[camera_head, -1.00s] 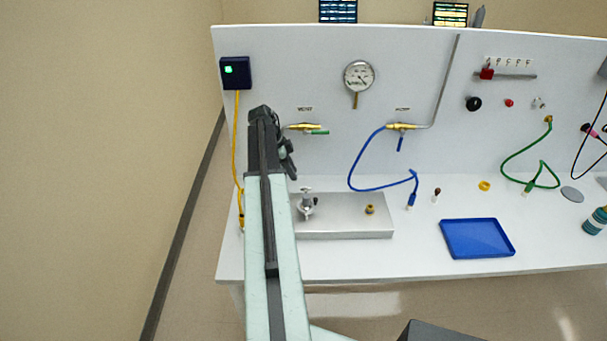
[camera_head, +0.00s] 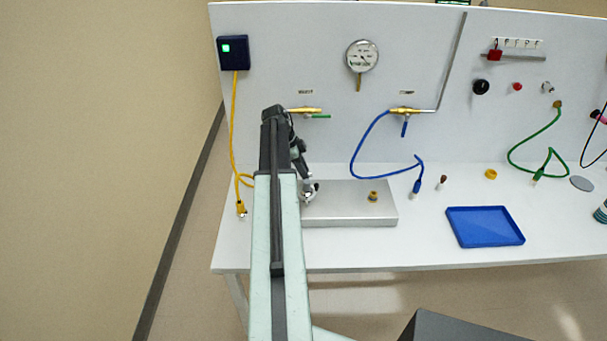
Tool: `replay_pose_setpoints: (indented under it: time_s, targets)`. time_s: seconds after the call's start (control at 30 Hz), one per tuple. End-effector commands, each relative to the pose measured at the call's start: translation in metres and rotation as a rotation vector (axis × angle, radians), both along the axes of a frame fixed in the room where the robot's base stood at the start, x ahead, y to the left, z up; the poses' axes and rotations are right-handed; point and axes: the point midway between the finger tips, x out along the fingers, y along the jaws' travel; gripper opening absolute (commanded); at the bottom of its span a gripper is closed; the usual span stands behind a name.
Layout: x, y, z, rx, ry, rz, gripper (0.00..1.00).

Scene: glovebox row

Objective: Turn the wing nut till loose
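A metal plate (camera_head: 345,215) lies on the white bench. Near its left end stands a small silver fitting (camera_head: 307,196), partly hidden behind my arm and gripper. The wing nut appears to be part of this fitting, but its wings are too small to make out. My gripper (camera_head: 309,185) points down at the fitting, with its fingertips right at or just above it. I cannot tell whether they touch it or whether the fingers are apart.
A small brass fitting (camera_head: 373,196) stands on the plate's right half. A blue hose (camera_head: 356,163), a yellow cable (camera_head: 234,140) and a blue tray (camera_head: 485,227) are nearby. Valves and a gauge (camera_head: 362,56) are on the back panel. The bench front is clear.

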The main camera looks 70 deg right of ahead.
Motion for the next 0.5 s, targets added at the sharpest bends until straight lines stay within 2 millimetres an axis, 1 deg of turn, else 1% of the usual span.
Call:
replay_pose_setpoints:
  time_s: [0.03, 0.07, 0.1, 0.13, 0.5]
  targets:
    - [0.0, 0.0, 0.0006, 0.0, 0.0, 0.0, 0.27]
    - [0.0, 0.0, 0.0006, 0.0, 0.0, 0.0, 0.19]
    - [0.0001, 0.0, 0.0007, 0.0, 0.0, 0.0, 0.08]
    - [0.0001, 0.0, 0.0007, 0.0, 0.0, 0.0, 0.0]
    - [-0.0003, 0.0006, 0.0006, 0.0, 0.0, 0.021, 0.0]
